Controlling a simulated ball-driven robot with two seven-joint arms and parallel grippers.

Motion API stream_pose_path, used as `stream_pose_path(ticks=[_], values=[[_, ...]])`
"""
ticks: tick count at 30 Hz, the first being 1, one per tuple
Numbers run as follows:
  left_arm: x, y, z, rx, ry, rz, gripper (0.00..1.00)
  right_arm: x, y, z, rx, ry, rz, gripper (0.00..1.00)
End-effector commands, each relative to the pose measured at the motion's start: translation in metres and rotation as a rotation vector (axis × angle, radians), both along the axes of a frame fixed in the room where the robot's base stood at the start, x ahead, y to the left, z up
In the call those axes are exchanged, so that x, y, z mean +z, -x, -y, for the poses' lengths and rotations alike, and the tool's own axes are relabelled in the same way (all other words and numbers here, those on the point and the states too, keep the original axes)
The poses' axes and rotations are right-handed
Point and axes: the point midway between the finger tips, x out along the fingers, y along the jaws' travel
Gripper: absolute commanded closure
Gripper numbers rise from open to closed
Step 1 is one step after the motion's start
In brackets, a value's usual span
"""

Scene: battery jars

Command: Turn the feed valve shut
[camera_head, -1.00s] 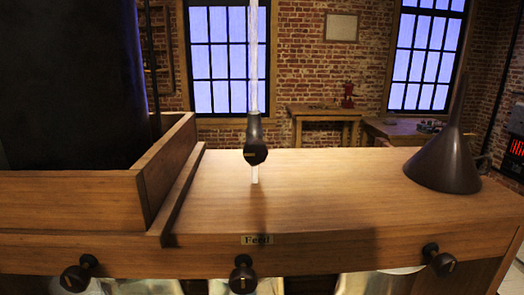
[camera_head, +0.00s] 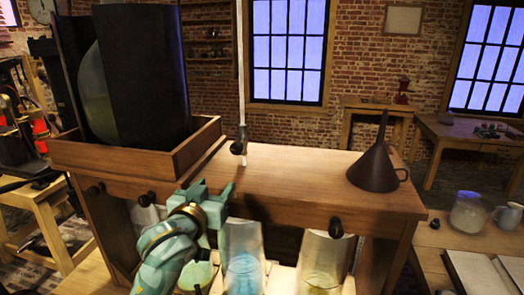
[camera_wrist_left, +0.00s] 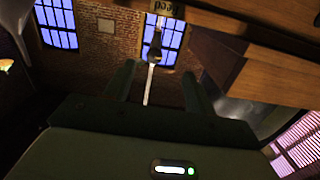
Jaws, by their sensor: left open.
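A dark valve with a round knob (camera_head: 238,146) sits on the pale upright tube (camera_head: 240,70) above the wooden bench (camera_head: 290,165). It shows small in the left wrist view (camera_wrist_left: 155,47), beyond the fingers. The "Feed" label (camera_wrist_left: 162,7) shows at the top of that view; my left gripper appears to cover its place in the head view. My left gripper (camera_head: 208,192) is open and empty, at the bench's front edge, lower than the valve and apart from it. In the left wrist view its two fingers (camera_wrist_left: 158,88) show spread. My right gripper is not in view.
A dark funnel (camera_head: 372,168) stands on the bench's right end. Small black knobs (camera_head: 336,228) line the bench front, above glass jars (camera_head: 243,272). The bench top between tube and funnel is clear.

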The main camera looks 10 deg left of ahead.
Motion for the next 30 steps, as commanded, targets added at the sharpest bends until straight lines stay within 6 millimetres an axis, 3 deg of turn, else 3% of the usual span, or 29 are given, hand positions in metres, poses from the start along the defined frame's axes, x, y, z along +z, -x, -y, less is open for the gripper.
stream_pose_path(ticks=[1,4,11,21,30], values=[[0.019,0.001,0.000,-0.001,0.012,0.030,0.45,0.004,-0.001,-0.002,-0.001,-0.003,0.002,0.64],[0.033,0.000,0.001,-0.003,0.025,0.056,0.45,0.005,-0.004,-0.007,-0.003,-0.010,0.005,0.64],[0.034,-0.035,0.002,-0.003,0.025,0.056,0.45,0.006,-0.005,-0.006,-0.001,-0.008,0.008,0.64],[0.034,-0.120,0.005,-0.003,0.025,0.056,0.45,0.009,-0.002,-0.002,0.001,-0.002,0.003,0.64],[0.033,-0.157,0.007,-0.005,0.026,0.056,0.45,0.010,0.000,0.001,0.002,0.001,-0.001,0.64]])
